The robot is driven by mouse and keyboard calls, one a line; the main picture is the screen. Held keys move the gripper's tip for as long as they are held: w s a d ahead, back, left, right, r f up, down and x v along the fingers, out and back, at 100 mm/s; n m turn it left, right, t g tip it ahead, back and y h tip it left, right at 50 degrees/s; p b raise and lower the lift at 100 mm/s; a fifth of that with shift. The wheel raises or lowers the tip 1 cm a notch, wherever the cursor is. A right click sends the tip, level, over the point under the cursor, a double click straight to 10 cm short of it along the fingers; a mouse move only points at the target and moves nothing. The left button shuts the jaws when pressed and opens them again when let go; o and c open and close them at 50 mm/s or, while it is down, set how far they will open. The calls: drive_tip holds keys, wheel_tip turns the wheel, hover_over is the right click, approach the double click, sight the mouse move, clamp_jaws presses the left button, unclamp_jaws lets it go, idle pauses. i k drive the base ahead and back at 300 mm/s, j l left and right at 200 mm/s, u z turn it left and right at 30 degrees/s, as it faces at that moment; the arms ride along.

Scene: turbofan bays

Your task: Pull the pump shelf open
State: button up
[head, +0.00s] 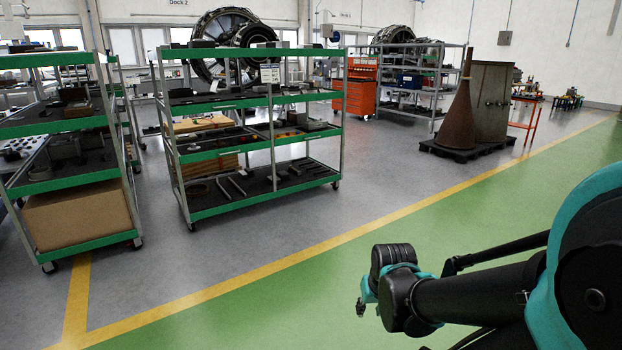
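A green-edged shelf cart (258,192) with several dark shelves stands left of centre, with a small white label (270,74) on its upper part. A second green-edged cart (80,184) stands at the left edge. I cannot tell which shelf is the pump shelf, and I cannot make out a pump. No shelf on either cart clearly sticks out. My arm reaches in from the right, over the green floor. My gripper (361,306) is at its far end, small and mostly hidden by the wrist, well apart from both carts. Its fingers cannot be made out.
A cardboard box (78,212) fills the left cart's bottom shelf. An orange tool cabinet (356,93), a grey rack (410,84) and a brown cone (458,120) on a black pallet (466,148) stand behind. The grey floor before the carts and the green lane are clear.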

sight(294, 119)
drive_tip(key=i+z, duration=0.25)
drive_tip(key=i, duration=2)
drive_tip(key=i+l+u, duration=0.1)
drive_tip(key=i, duration=2.3)
drive_tip(key=i+l+u, duration=0.2)
drive_tip(key=i, duration=0.25)
drive_tip(key=i+u, duration=0.2)
drive_tip(key=i, duration=0.2)
drive_tip(key=i+l+u, duration=0.15)
drive_tip(key=i+l, duration=0.15)
drive_tip(key=i, duration=0.15)
